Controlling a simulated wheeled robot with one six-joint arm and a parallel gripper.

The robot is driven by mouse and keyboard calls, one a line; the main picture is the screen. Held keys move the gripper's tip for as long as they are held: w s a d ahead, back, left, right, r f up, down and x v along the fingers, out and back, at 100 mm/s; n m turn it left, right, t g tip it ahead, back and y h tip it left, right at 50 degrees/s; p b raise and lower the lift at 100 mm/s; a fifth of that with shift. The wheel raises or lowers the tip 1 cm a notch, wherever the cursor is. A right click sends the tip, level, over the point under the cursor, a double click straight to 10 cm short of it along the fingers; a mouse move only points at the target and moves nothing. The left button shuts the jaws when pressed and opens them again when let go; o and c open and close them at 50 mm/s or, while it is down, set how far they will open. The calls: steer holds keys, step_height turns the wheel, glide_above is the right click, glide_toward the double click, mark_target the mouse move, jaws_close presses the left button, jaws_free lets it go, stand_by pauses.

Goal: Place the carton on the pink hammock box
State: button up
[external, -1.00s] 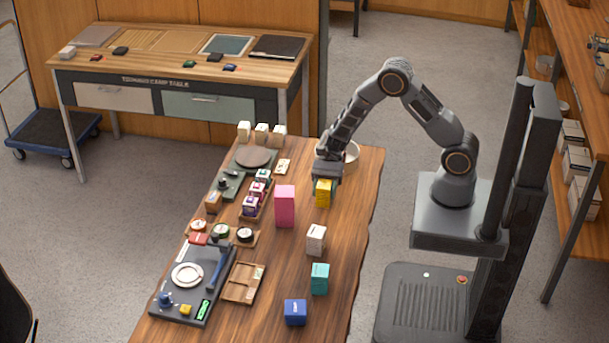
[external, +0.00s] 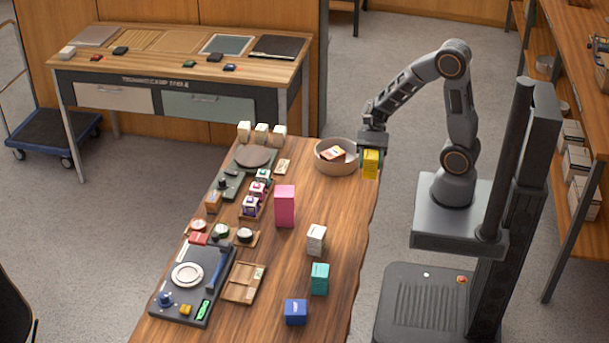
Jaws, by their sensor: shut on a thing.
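The pink hammock box (external: 285,206) stands upright near the middle of the wooden table, with nothing on its top. My gripper (external: 371,151) is shut on a yellow box (external: 370,166) and holds it near the table's far right edge, beside the round bowl. A small white carton (external: 316,240) stands on the table to the right of and nearer than the pink box. My gripper is well apart from both the pink box and the white carton.
The round bowl (external: 330,168) holds a small orange and white packet. A teal box (external: 320,279) and a blue box (external: 295,312) stand near the front. Several small goods and trays line the table's left side. The table between bowl and white carton is clear.

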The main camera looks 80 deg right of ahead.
steer(key=w+a+r, duration=0.7)
steer(key=w+r, duration=0.4)
steer(key=r, duration=0.1)
steer(key=t+p, duration=0.1)
steer(key=p, duration=0.1)
glide_above(284, 191)
steer(key=s, duration=0.1)
steer(key=shift+m, duration=0.4)
steer(key=f, duration=0.8)
steer(key=shift+s+d+f, duration=0.1)
steer(key=shift+d, duration=0.2)
steer(key=shift+w+a+f, duration=0.2)
steer(key=shift+w+f, duration=0.3)
steer(key=shift+f, duration=0.15)
steer(key=shift+w+f+p, duration=0.1)
steer(key=shift+f+p, duration=0.35)
steer(key=shift+f, duration=1.2)
steer(key=shift+f, duration=0.2)
steer(key=o, duration=1)
